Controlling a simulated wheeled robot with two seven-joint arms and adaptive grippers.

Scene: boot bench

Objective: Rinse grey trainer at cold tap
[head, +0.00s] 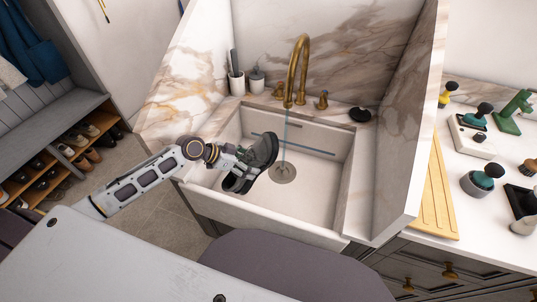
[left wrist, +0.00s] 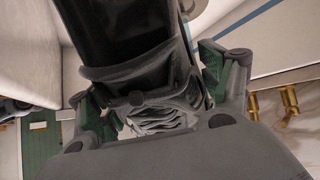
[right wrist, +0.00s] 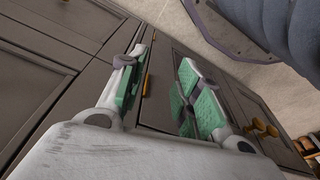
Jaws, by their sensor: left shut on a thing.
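The grey trainer (head: 262,152) is held over the left half of the white sink (head: 325,200), tilted, with its dark opening showing. My left gripper (head: 229,160) is shut on it from the left. In the left wrist view the trainer (left wrist: 150,100) sits between the green finger pads. The brass tap (head: 297,65) arches over the sink, and a thin bluish stream (head: 285,135) drops towards the drain (head: 282,173), just right of the trainer. I cannot tell whether it touches the shoe. My right gripper (right wrist: 163,92) is open and empty in front of grey cabinet fronts.
Marble walls flank the sink. A brush cup (head: 236,84), a small jar (head: 257,80) and a dark oval item (head: 360,115) stand on the back ledge. Brushes and a ribbed wooden board (head: 436,190) are on the right counter. A shoe bench (head: 75,125) stands left.

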